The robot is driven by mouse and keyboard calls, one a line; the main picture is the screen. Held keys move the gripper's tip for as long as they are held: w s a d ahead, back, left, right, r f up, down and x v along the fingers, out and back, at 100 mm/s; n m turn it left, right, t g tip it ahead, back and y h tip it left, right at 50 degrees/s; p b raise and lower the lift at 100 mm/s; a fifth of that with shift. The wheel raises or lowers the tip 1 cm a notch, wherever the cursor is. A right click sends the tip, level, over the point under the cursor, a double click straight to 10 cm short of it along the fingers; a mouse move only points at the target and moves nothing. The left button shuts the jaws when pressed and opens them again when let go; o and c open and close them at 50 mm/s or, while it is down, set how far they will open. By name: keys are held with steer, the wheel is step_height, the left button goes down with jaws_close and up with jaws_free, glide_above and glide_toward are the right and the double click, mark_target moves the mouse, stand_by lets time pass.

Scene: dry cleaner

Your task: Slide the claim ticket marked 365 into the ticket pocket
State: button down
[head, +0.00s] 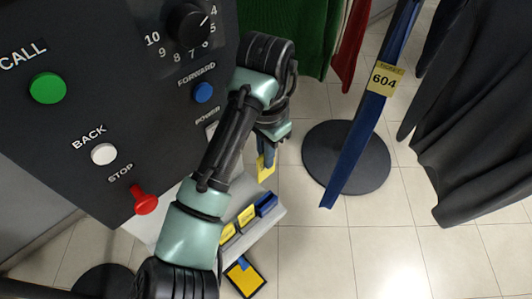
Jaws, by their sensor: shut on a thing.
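My gripper (266,150) is below the control panel, near the middle of the view, with its fingers pointing down. It is shut on a yellow ticket (266,171), which hangs under the fingers. The number on this ticket cannot be read, and my arm covers part of the area around it. More yellow tickets (246,215) stand in holders on a pale shelf below, beside a blue block (266,204). A black-edged yellow piece (245,280) with a blue part lies lower down. I cannot tell which of these is the ticket pocket.
A dark control panel (120,110) with buttons and a dial fills the upper left. A blue strip (362,130) with a yellow tag (385,78) reading 604 hangs right of my gripper, above a round black base (346,165). Dark garments (480,110) hang at right. Lower-right floor is clear.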

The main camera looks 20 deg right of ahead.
steer(key=shift+r, duration=0.1)
step_height(320, 180, up, 7)
steer(key=p, duration=0.8)
steer(key=shift+r+p, duration=0.15)
steer(key=shift+p, duration=0.15)
stand_by(0.3)
